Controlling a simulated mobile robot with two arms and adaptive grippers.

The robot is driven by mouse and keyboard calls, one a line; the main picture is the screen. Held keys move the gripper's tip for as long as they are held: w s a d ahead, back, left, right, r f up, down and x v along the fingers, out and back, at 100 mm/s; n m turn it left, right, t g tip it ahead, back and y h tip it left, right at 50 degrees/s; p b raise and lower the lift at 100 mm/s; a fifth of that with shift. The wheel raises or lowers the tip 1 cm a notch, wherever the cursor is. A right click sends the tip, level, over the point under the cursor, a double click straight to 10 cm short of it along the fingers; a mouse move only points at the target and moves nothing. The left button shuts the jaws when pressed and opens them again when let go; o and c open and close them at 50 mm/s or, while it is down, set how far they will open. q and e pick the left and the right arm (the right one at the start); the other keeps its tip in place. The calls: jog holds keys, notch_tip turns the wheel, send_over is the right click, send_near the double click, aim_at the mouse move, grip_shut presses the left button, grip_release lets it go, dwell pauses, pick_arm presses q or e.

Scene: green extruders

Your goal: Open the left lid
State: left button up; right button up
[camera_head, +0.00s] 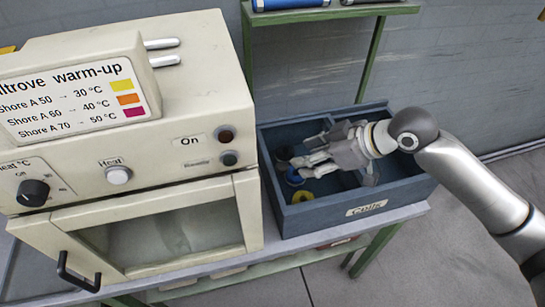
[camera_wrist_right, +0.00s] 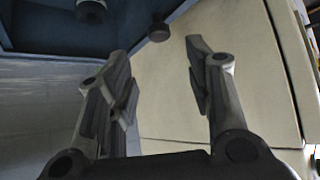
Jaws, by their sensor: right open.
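No lid stands out clearly in either view. My right gripper (camera_head: 303,167) is over the dark blue box labelled "coils" (camera_head: 345,214), its fingers pointing left towards the oven. In the right wrist view the two fingers (camera_wrist_right: 155,55) are spread apart with nothing between them. My left gripper is not in view.
A beige warm-up oven (camera_head: 190,80) fills the left, with a glass door (camera_head: 170,245) and black handle (camera_head: 72,275). Its pale side (camera_wrist_right: 230,90) is close in the right wrist view. Coils, one yellow (camera_head: 302,196), lie in the box. Grey floor (camera_head: 440,250) is clear at right.

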aim_at(283, 165)
jog(key=p+x, duration=0.1)
jog(key=x, duration=0.3)
jog(key=shift+s+d+f, duration=0.15)
jog(key=shift+f, duration=0.15)
jog(key=x, duration=0.3)
jog(key=shift+r, duration=0.1)
jog(key=shift+x, duration=0.95)
jog(key=c, duration=0.9)
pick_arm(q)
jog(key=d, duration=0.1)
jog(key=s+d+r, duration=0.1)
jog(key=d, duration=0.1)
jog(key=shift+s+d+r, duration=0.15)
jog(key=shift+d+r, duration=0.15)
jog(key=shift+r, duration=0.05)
pick_arm(e)
grip_shut()
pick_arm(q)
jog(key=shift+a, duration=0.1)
